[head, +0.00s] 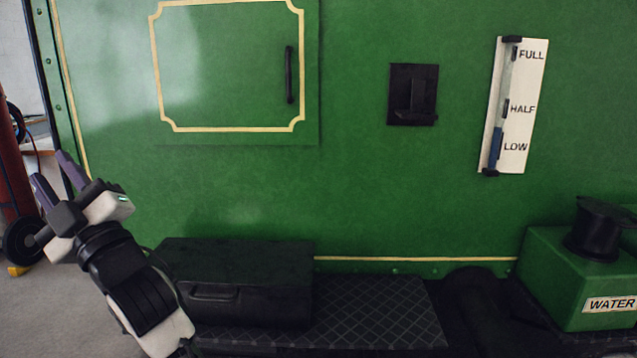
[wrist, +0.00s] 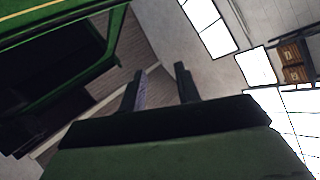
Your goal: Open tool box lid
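The tool box (head: 240,283) is a dark, nearly black box on the running board at the lower middle-left in the head view. Its lid (head: 235,255) lies flat and shut, and a handle (head: 212,292) shows on its front face. My gripper (head: 54,168) is at the left, above and to the left of the box and apart from it, its fingers pointing up and left. In the wrist view my gripper (wrist: 162,82) shows its two fingers spread with nothing between them. The tool box cannot be made out in the wrist view.
A green wall with a cabinet door (head: 225,65), a black wall bracket (head: 412,95) and a level gauge (head: 513,105) stands behind. A treaded running board (head: 370,310) extends right of the box. A green water box (head: 570,280) stands at the right. Grey floor lies at lower left.

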